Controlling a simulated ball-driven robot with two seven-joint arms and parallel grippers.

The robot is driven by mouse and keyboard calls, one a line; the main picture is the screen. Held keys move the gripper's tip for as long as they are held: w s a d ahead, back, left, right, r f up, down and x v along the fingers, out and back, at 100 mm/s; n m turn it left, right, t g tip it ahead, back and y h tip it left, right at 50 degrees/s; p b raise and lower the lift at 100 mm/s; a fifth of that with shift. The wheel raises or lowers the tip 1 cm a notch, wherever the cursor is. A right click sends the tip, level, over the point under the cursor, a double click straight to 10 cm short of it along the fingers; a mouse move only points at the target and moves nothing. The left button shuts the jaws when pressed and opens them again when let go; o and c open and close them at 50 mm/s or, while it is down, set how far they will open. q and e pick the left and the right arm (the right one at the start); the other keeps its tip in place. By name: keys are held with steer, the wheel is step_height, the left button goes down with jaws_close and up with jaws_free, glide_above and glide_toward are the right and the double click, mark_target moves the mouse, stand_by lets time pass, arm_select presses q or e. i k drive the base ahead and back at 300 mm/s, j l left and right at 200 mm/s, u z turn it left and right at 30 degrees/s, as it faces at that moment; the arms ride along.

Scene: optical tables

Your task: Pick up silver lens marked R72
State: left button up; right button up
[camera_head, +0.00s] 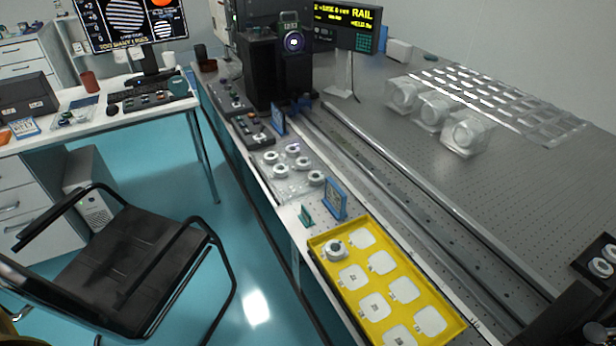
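Several small silver ring-shaped lenses sit in a clear tray (285,190) on the near side of the optical table. One silver lens (334,250) sits in the far left pocket of the yellow tray (456,327). Two more silver rings (603,266) lie in a dark holder at the right edge. Markings are too small to read, so I cannot tell which lens is R72. A dark shape at the lower right corner appears to be part of my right arm; its fingertips cannot be made out. My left gripper is not in view.
A long rail (400,190) runs along the optical table (375,105). Clear boxes (467,134) stand beyond it. Blue-framed cards (335,199) stand between the clear and yellow trays. A black chair (130,275) stands on the floor at left, before a desk (70,121).

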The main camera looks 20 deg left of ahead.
mark_target(314, 178)
steer(key=i+j+u, duration=0.1)
steer(key=j, duration=0.25)
steer(key=i+j, duration=0.25)
steer(key=j, duration=0.15)
steer(key=i+j+u, duration=0.15)
steer(key=j, duration=0.2)
